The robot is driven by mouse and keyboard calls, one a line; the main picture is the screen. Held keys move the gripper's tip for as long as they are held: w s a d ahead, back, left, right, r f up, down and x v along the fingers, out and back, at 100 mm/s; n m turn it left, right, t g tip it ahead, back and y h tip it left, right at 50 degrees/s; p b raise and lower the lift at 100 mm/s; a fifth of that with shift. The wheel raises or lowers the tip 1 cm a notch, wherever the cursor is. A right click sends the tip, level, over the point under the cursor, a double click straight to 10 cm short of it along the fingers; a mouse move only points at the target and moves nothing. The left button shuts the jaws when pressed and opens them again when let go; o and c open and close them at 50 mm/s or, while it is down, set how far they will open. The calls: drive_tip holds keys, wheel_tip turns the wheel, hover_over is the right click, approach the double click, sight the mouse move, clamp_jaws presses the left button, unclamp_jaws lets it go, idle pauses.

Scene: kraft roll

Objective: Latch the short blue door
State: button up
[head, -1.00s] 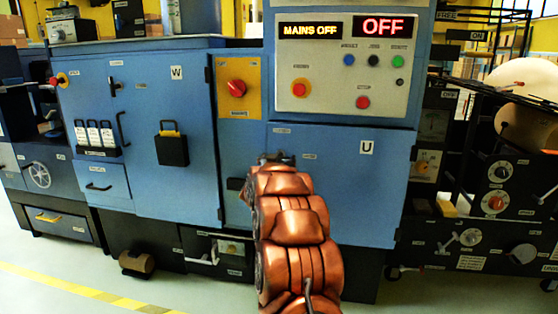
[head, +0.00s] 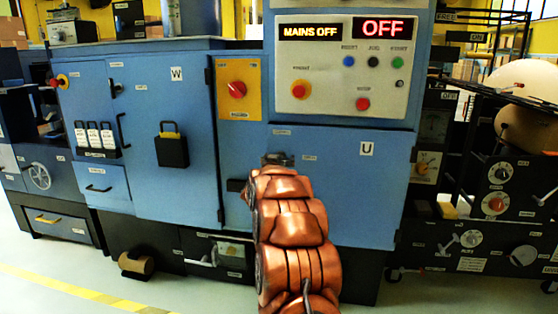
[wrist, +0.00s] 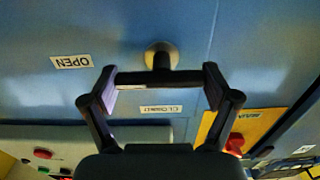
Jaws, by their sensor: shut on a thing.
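The short blue door (head: 350,205), marked U, is at the lower middle in the head view and looks flush with the cabinet front. Its latch is at the door's upper left. In the wrist view, the latch has a pale round boss (wrist: 162,53) and a dark crossbar (wrist: 158,78). My gripper (head: 278,158) is at the latch; in the wrist view my gripper (wrist: 160,84) has one finger at each end of the crossbar, shut on it. An OPEN label (wrist: 72,62) and a CLOSED label (wrist: 161,109) are beside the latch. My arm hides part of the door.
The tall blue door (head: 160,175), marked W, is left of the short one. A yellow plate with a red rotary switch (head: 237,90) and a control panel (head: 335,65) reading MAINS OFF are above. A dark machine frame (head: 470,200) stands to the right.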

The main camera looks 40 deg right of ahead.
drive_tip(key=shift+r+n+p, duration=0.15)
drive_tip(key=shift+n+p, duration=0.15)
drive_tip(key=shift+p, duration=0.85)
drive_tip(key=n+p, duration=0.1)
drive_tip(key=p, duration=0.2)
drive_tip(key=n+p, duration=0.1)
drive_tip(key=p, duration=0.2)
drive_tip(key=shift+r+n+p, duration=0.25)
drive_tip(key=shift+n+p, duration=0.05)
drive_tip(key=shift+p, duration=0.05)
drive_tip(key=n+p, duration=0.3)
drive_tip(key=p, duration=0.4)
drive_tip(key=shift+w+a+f+p, duration=0.1)
drive_tip(key=shift+f+p, duration=0.05)
drive_tip(key=shift+p, duration=0.2)
drive_tip(key=n+p, duration=0.4)
drive_tip(key=p, duration=0.1)
drive_tip(key=shift+p, duration=0.4)
drive_tip(key=n+p, duration=0.4)
drive_tip(key=shift+w+a+f+n, duration=0.1)
drive_tip(key=shift+n, duration=0.2)
drive_tip(key=shift+f+n+p, duration=0.15)
drive_tip(key=shift+n+p, duration=0.35)
drive_tip(key=shift+n, duration=0.25)
drive_tip(key=shift+f+n+p, duration=0.15)
drive_tip(key=shift+n+p, duration=0.3)
drive_tip(key=shift+n, duration=0.3)
